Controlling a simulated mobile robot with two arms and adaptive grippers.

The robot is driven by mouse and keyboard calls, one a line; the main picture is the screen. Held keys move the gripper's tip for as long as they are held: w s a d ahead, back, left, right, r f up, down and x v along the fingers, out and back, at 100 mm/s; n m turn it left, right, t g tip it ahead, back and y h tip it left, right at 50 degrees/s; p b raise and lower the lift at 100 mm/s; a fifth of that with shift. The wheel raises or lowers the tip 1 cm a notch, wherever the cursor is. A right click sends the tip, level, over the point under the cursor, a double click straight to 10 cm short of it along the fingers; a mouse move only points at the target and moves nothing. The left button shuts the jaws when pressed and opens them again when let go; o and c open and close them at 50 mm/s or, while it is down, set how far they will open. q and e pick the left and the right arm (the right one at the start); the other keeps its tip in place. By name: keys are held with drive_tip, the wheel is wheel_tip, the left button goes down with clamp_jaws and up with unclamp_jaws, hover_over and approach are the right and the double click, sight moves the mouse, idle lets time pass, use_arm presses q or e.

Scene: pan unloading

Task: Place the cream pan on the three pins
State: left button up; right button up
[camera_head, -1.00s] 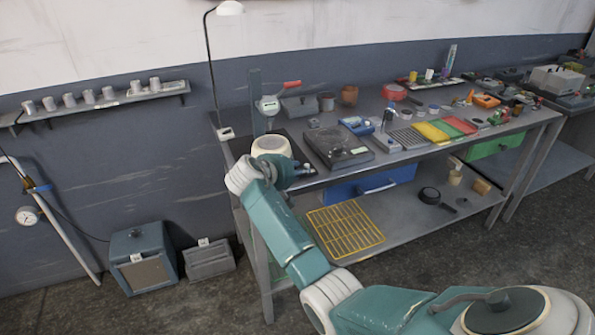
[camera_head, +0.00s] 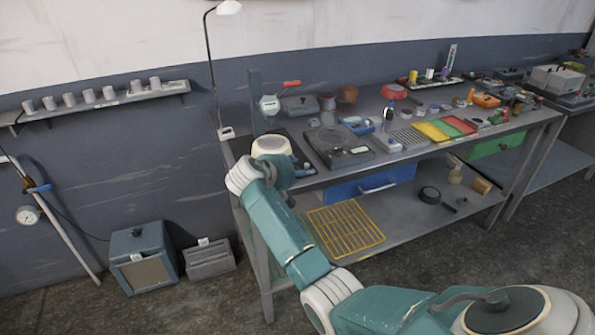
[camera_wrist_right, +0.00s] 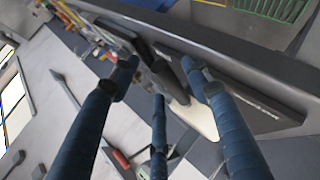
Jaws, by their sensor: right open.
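My right gripper (camera_wrist_right: 158,75) shows in the right wrist view with its blue fingers spread apart. A cream, curved-edged piece (camera_wrist_right: 198,116) shows between two fingers, partly hidden; I cannot tell whether it is the cream pan. No finger is clearly closed on it. In the head view my right arm reaches to the left end of the bench, and its wrist hides most of the gripper. A dark boxy device (camera_head: 338,148) with a small pale display stands just right of the wrist. I cannot make out the three pins. My left gripper is not in view.
The grey bench (camera_head: 395,165) holds a red-handled tool (camera_head: 285,86), a blue device (camera_head: 357,125), and yellow, green and red trays (camera_head: 445,130). A lamp (camera_head: 229,8) rises behind its left end. A yellow rack (camera_head: 345,228) lies on the lower shelf.

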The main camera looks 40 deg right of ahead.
drive_tip(key=v, duration=1.2)
drive_tip(key=a+f+n+y, duration=0.1)
drive_tip(key=a+f+n, duration=0.1)
drive_tip(key=f, duration=0.8)
drive_tip(key=a+f+n+y, duration=0.1)
drive_tip(key=a+f+y, duration=0.1)
drive_tip(key=f, duration=0.8)
drive_tip(key=s+a+f+n+y, duration=0.1)
drive_tip(key=s+a+f+y, duration=0.15)
drive_tip(key=s+f, duration=0.65)
drive_tip(key=s+a+f+n+y, duration=0.1)
drive_tip(key=s+a+f, duration=0.15)
drive_tip(key=f, duration=1.15)
drive_tip(key=s+a+f+m+g+y, duration=0.1)
drive_tip(key=s+a+f+g+y, duration=0.2)
drive_tip(key=s+f, duration=1.45)
drive_tip(key=s+f+m, duration=0.1)
drive_tip(key=s+f, duration=0.1)
drive_tip(key=s, duration=1.1)
drive_tip(key=s+a+f+m+g+y, duration=0.1)
drive_tip(key=s+f+m, duration=0.1)
drive_tip(key=s, duration=1.1)
drive_tip(key=shift+a+f+m, duration=0.15)
drive_tip(key=shift+f+m, duration=0.15)
